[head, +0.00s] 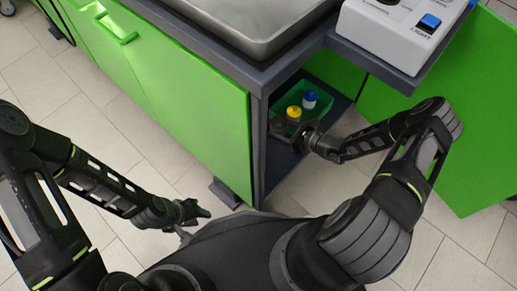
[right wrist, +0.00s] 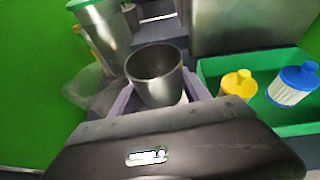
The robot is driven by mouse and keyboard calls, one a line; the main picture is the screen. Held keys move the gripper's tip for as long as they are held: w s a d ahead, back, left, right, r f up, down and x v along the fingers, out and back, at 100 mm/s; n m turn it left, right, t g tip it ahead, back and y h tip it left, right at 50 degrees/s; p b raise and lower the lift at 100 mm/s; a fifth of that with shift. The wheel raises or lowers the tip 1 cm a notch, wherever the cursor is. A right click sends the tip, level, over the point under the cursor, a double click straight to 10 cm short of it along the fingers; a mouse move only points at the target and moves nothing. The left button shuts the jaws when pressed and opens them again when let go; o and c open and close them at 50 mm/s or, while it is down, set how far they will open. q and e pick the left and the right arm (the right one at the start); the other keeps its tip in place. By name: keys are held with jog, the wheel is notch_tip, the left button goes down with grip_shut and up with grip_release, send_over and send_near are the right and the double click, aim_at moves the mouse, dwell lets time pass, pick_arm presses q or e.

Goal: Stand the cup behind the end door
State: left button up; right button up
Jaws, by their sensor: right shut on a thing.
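In the right wrist view a grey metal cup (right wrist: 153,75) stands between the two pale fingers of my right gripper (right wrist: 155,98), open rim up. The gripper is shut on it. In the head view my right gripper (head: 303,139) reaches into the open end of the green cabinet; the cup is hard to make out there. A green door panel (head: 440,145) stands open to the right of that opening. My left gripper (head: 190,212) hangs low over the floor in front of the cabinet, apart from everything; its finger gap is unclear.
A green tray (head: 317,88) in the cabinet holds a yellow-capped bottle (head: 293,112) and a blue-capped one (head: 309,99). In the right wrist view a tall metallic container (right wrist: 103,32) stands behind the cup. The cabinet's dark side post (head: 259,150) edges the opening.

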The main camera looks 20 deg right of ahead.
jog(key=b, duration=0.3)
send_over(278, 146)
notch_tip(278, 146, down, 6)
jog(key=shift+f, duration=0.1)
jog(key=shift+s, duration=0.1)
jog(key=shift+f+b, duration=0.85)
jog(key=shift+f, duration=1)
jog(key=shift+f, duration=0.1)
jog(key=o, duration=1)
jog(key=shift+f, duration=0.1)
jog(key=o, duration=0.5)
